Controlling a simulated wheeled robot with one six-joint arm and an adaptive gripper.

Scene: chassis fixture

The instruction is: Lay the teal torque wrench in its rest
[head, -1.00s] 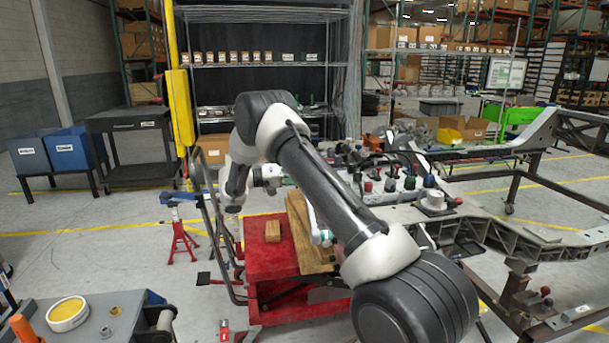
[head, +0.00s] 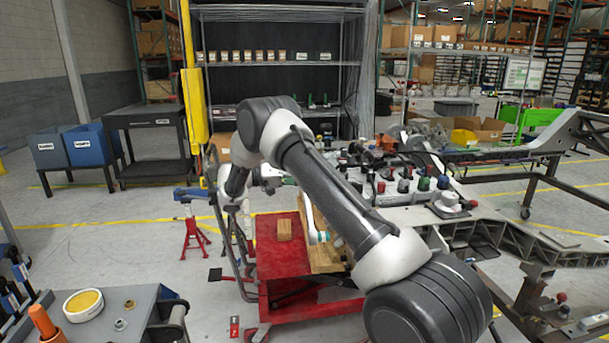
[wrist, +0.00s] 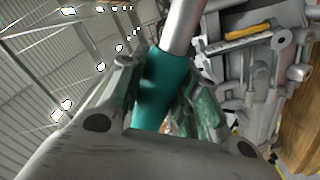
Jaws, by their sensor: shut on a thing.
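The teal torque wrench (wrist: 164,88) is in my gripper (wrist: 168,96) in the wrist view. The fingers close on both sides of its teal handle, and its silver shaft runs up out of the top of the picture. In the head view my arm crosses the middle and hides most of the gripper. A pale rod with a teal part (head: 318,237) shows beside the arm, above a wooden board; I cannot tell if it is the wrench. I cannot make out the rest.
A red cart (head: 280,262) carries the board (head: 328,262) and a small wooden block (head: 284,230). The grey chassis frame (head: 505,235) fills the right. A workbench (head: 115,318) is at the front left. Floor is open at left, around a red stand (head: 194,238).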

